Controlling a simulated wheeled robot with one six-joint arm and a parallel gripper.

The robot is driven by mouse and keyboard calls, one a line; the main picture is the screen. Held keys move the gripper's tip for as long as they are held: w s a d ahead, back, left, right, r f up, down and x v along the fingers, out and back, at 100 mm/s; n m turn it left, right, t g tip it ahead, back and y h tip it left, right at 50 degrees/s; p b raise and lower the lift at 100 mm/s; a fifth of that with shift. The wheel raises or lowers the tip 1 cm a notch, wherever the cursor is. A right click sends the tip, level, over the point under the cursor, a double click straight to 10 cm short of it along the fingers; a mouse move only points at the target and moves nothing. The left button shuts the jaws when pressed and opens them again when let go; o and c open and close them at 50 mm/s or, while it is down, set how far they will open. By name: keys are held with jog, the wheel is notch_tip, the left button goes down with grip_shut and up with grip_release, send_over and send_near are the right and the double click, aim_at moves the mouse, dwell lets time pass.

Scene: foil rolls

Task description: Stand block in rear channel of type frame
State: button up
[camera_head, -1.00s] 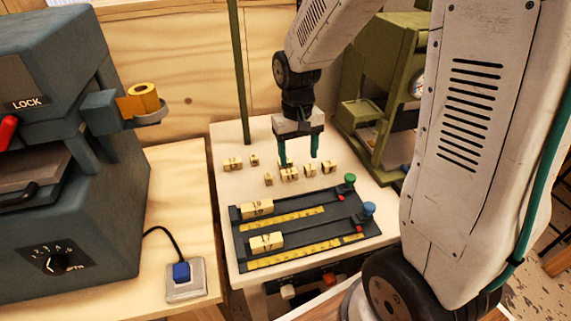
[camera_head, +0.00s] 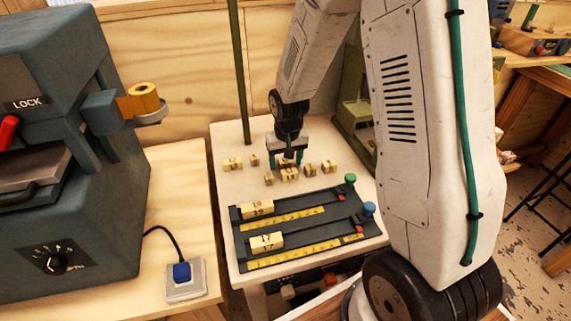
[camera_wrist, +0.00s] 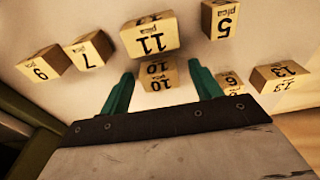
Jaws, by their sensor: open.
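The type frame (camera_head: 300,231) is a dark tray with two channels. A pale block marked 19 (camera_head: 258,208) stands at the left of the rear channel, and one marked 17 (camera_head: 267,242) at the left of the front channel. My gripper (camera_head: 285,160) is open above the loose blocks behind the frame. In the wrist view, a block marked 10 (camera_wrist: 158,78) appears between its teal fingers, with a gap on each side; I cannot tell the height difference. The block marked 11 (camera_wrist: 150,37) is close by, just ahead of the fingertips. In the head view my gripper mostly hides block 10.
Loose blocks marked 5 (camera_wrist: 221,18), 7 (camera_wrist: 89,50), 9 (camera_wrist: 44,64), 6 (camera_wrist: 229,82) and 13 (camera_wrist: 278,76) lie around. A green knob (camera_head: 350,178) and a blue knob (camera_head: 369,208) stand at the frame's right. A green post (camera_head: 241,80) rises at the back left.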

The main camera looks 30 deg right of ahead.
jog(key=c, duration=1.1)
jog(key=shift+r, duration=0.1)
